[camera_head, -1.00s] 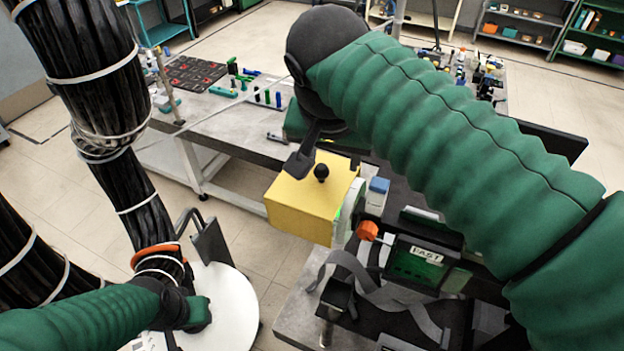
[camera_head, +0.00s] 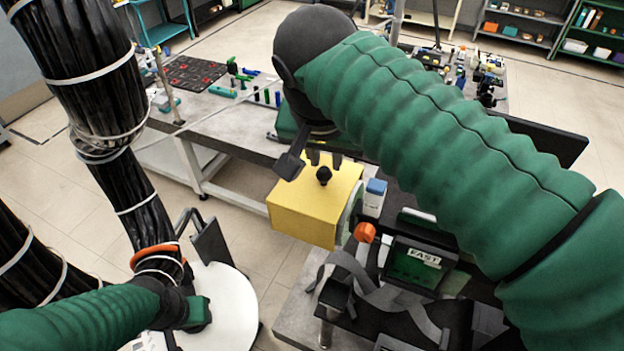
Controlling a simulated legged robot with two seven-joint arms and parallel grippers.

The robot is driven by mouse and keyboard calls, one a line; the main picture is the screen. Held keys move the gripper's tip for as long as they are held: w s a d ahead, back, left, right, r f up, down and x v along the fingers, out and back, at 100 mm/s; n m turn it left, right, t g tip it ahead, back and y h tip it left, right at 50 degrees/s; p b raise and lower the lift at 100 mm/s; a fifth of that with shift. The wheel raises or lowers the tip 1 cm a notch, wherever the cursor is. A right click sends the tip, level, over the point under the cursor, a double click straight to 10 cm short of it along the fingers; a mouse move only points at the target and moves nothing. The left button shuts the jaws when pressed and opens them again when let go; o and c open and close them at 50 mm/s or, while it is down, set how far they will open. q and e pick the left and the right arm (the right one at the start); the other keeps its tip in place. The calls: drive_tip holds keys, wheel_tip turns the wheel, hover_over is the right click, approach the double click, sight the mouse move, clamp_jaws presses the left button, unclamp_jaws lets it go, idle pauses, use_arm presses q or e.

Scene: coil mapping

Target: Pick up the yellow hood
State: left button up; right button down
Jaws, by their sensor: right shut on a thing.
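The yellow hood (camera_head: 305,218) is a box with a black round knob (camera_head: 323,175) on top, near the middle of the view.
A black fixture with a green "FAST" label (camera_head: 418,262), an orange knob (camera_head: 364,232) and a blue-capped block (camera_head: 375,195) stand right of the hood. Behind is a grey workbench (camera_head: 205,110) with small tools. Thick black cables hang at the left. Open floor lies left of the hood.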

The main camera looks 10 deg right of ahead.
drive_tip(key=shift+s+f, duration=0.3)
drive_tip(key=shift+f, duration=0.55)
wheel_tip(320, 180, up, 10)
drive_tip(key=shift+w+r, duration=0.2)
drive_tip(key=shift+w, duration=0.1)
drive_tip(key=c, duration=1.7)
unclamp_jaws()
drive_tip(key=shift+w+d, duration=0.15)
drive_tip(key=shift+d, duration=0.05)
drive_tip(key=o, duration=0.7)
drive_tip(key=shift+d, duration=0.15)
drive_tip(key=o, duration=0.6)
drive_tip(key=shift+c, duration=0.2)
